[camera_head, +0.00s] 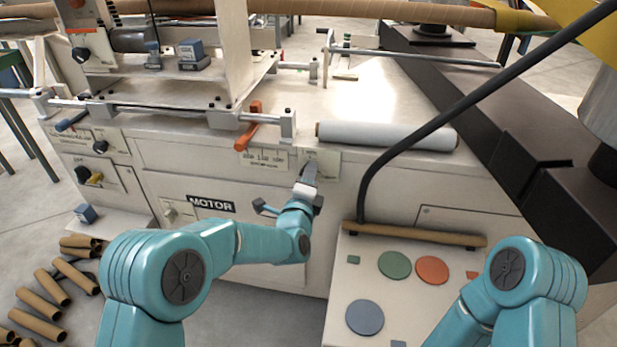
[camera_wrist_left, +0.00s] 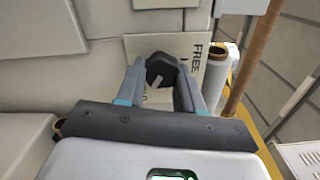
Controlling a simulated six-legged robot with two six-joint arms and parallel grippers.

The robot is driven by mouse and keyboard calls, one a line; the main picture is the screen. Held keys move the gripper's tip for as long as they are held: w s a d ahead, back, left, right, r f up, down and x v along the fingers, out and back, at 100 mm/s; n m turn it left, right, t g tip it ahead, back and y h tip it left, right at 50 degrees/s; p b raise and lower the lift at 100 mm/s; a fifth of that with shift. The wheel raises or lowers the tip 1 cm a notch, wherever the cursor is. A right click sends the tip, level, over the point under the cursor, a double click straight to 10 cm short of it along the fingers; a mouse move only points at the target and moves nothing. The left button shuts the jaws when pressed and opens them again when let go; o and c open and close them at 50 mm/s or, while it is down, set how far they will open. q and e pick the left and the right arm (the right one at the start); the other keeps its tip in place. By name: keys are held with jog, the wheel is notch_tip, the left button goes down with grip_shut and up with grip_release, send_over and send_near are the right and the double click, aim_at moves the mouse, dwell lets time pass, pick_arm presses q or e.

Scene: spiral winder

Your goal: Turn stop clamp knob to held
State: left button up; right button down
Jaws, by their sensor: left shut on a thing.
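The stop clamp knob (camera_wrist_left: 160,70) is a small black knob with a pale pointer line, on a cream plate (camera_wrist_left: 192,46) lettered "FREE" on the machine's front. In the left wrist view my left gripper (camera_wrist_left: 160,82) has its two fingers on either side of the knob, shut on it. In the head view my left gripper (camera_head: 309,176) reaches the front panel below the white roll and hides the knob. The rest of the plate's lettering is partly covered by the fingers. My right arm shows at the lower right of the head view, but its gripper is out of sight.
An orange lever (camera_head: 250,125) sticks out above and left of my left gripper. A white roll (camera_head: 386,136) lies on the machine's top edge. A black cable (camera_head: 440,120) crosses to the right. A panel (camera_head: 390,320) with coloured discs stands at the lower right.

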pick_arm(q)
jog(key=shift+f, duration=0.1)
jog(key=o, duration=1)
jog(key=shift+o, duration=0.2)
jog(key=s+a+p, duration=0.1)
jog(key=s+a, duration=0.2)
jog(key=s, duration=1.3)
jog(key=shift+a, duration=0.1)
